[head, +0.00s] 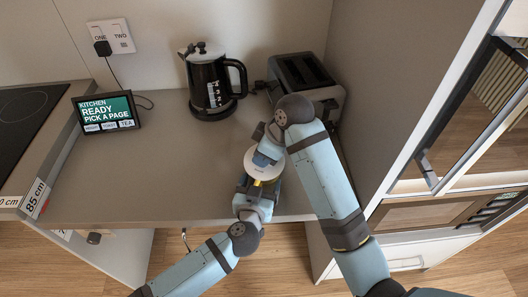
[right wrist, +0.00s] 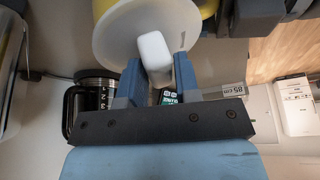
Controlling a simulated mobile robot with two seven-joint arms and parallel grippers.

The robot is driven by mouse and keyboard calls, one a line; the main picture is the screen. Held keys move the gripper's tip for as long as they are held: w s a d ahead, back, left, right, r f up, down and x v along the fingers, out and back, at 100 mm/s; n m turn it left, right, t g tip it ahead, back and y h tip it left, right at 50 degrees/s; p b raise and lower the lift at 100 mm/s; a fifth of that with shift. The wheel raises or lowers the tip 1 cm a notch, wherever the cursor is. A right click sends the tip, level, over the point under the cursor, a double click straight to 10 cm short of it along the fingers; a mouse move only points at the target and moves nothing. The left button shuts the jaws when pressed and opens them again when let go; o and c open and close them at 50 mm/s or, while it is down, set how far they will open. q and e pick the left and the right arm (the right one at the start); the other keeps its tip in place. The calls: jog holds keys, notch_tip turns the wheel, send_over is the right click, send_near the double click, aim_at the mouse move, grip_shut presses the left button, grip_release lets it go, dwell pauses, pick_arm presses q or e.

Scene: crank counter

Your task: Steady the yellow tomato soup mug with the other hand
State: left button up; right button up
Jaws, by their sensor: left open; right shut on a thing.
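The yellow mug (head: 257,183) stands near the counter's front edge, mostly hidden by a round white lid-like disc (head: 252,167) and my left gripper. In the right wrist view, yellow parts of the mug (right wrist: 208,8) show behind the white disc (right wrist: 118,35). My right gripper (head: 264,156) comes from above and is shut on the disc's white knob (right wrist: 154,52). My left gripper (head: 257,186) is open at the mug, low and from the front. Whether its fingers touch the mug is hidden. Its dark body also shows at the top right of the wrist view.
A black kettle (head: 209,85) stands at the back, with a toaster (head: 302,80) to its right by the side panel. A small kitchen screen (head: 107,111) is at the left, beside a cooktop (head: 25,115). The counter's left middle (head: 165,160) is clear.

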pick_arm(q)
jog(key=v, duration=1.2)
jog(key=shift+s, duration=0.1)
jog(key=shift+c, duration=0.4)
jog(key=shift+f, duration=0.1)
jog(key=shift+c, duration=1.3)
jog(key=w+d+m+h, duration=0.1)
jog(key=w, duration=0.2)
jog(key=w+d+f+m+g+h, duration=0.1)
jog(key=w+h, duration=0.1)
jog(key=w, duration=0.2)
jog(key=w+m+g+h, duration=0.1)
jog(key=w, duration=0.2)
jog(key=shift+w+d+f, duration=0.4)
jog(key=shift+w+d+r+m+h, duration=0.1)
jog(key=shift+w+d+m+h, duration=0.2)
jog(key=shift+d, duration=0.1)
